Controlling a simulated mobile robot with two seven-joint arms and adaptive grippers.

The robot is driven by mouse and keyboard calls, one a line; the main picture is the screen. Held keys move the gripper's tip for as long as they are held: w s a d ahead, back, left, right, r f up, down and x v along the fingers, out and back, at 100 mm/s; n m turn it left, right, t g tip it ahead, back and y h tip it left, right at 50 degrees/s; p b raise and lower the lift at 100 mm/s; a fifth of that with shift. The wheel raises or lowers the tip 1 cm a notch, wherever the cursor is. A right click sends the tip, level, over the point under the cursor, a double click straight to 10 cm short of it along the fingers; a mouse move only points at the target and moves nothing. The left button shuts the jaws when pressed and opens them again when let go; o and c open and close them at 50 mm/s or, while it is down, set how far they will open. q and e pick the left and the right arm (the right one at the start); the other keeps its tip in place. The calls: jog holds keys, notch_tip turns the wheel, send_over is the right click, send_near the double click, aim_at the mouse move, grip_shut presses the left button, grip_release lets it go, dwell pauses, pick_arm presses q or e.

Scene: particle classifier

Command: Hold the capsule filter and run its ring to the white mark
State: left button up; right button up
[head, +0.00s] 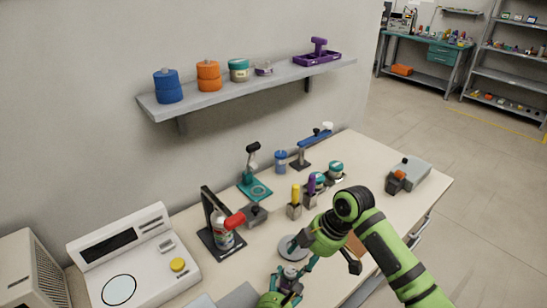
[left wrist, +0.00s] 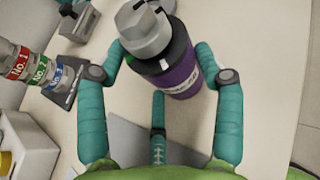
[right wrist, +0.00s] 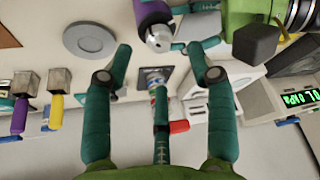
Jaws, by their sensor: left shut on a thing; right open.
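The capsule filter (left wrist: 178,82) has a purple body with white lettering, a dark ring band (left wrist: 160,62) and a grey stepped cap. My left gripper (left wrist: 163,58) is shut on the capsule filter, fingers on both sides. In the right wrist view the capsule filter (right wrist: 152,14) is at the top, its grey end facing my right gripper (right wrist: 158,56), which is open and empty, apart from it. In the head view my left gripper (head: 288,279) is low and mostly hides the capsule filter.
A round grey plate (right wrist: 90,40) lies on the table near the grippers. Yellow- and purple-handled tools (head: 295,196) stand behind. A shelf (head: 240,88) is on the wall.

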jog(key=v, duration=0.7)
jog(key=w+a+r+n+t, duration=0.5)
jog(key=w+a+n, duration=0.1)
jog(key=w+n, duration=0.2)
jog(key=w+a+r+n+t, duration=0.6)
jog(key=w+n, duration=0.2)
jog(key=w, duration=0.2)
jog(key=shift+w, duration=0.2)
jog(key=shift+d+r, duration=0.1)
jog(key=shift+r, duration=0.1)
